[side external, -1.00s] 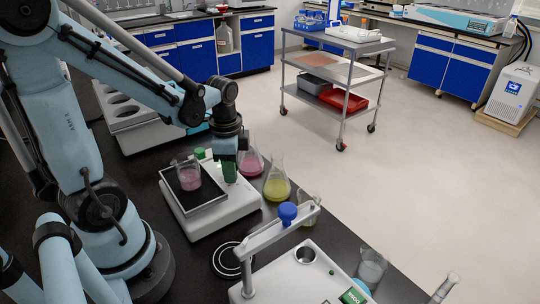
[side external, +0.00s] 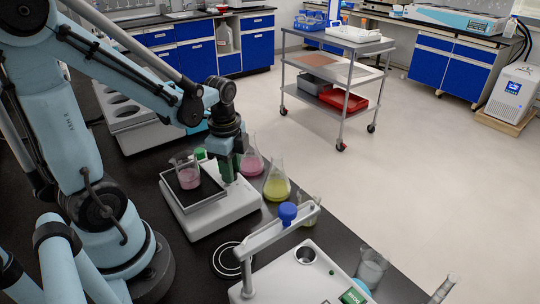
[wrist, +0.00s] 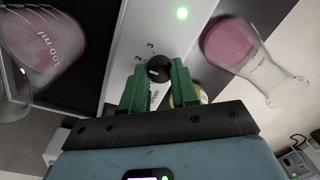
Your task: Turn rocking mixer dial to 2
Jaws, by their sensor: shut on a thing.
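The rocking mixer (side external: 222,213) is a white unit with a dark tray on the bench, and it also shows in the wrist view (wrist: 165,28). Its black dial (wrist: 158,68) has printed numbers beside it, with a 2 and a 3 legible. A small pale mark shows on the dial, but its exact setting is hard to read. My gripper (wrist: 158,77) has green fingers, one on each side of the dial, shut on it. In the side view my gripper (side external: 227,178) points down at the mixer's right part, and the dial is hidden there.
A beaker of pink liquid (side external: 189,177) stands on the mixer's tray. A pink flask (side external: 252,165) and a yellow flask (side external: 277,187) stand close right of the mixer.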

